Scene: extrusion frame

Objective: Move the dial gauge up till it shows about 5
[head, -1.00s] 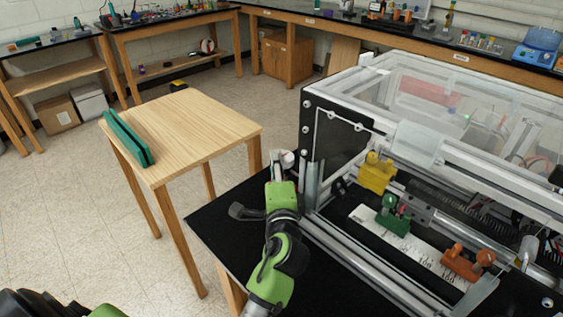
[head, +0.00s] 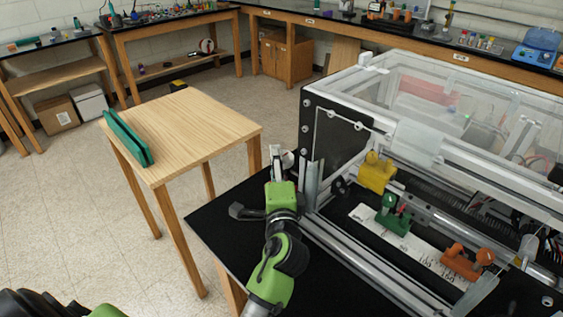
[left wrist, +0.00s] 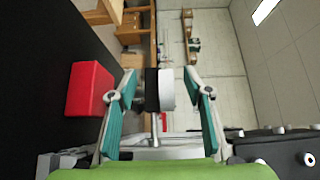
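The dial gauge (left wrist: 168,90) is seen nearly edge-on in the left wrist view, as a short pale and black cylinder with a thin stem below it. Its face and reading cannot be seen. My left gripper (left wrist: 159,72) has its two teal-padded fingers apart, one on each side of the gauge, with gaps visible. My right gripper is not in view.
The frame has a clear cover, a yellow block (head: 377,174), a green block (head: 393,217) and an orange block (head: 461,262) by a white scale. A red block (left wrist: 90,88) lies left of my fingers. A wooden table (head: 195,130) holds a green holder (head: 128,138).

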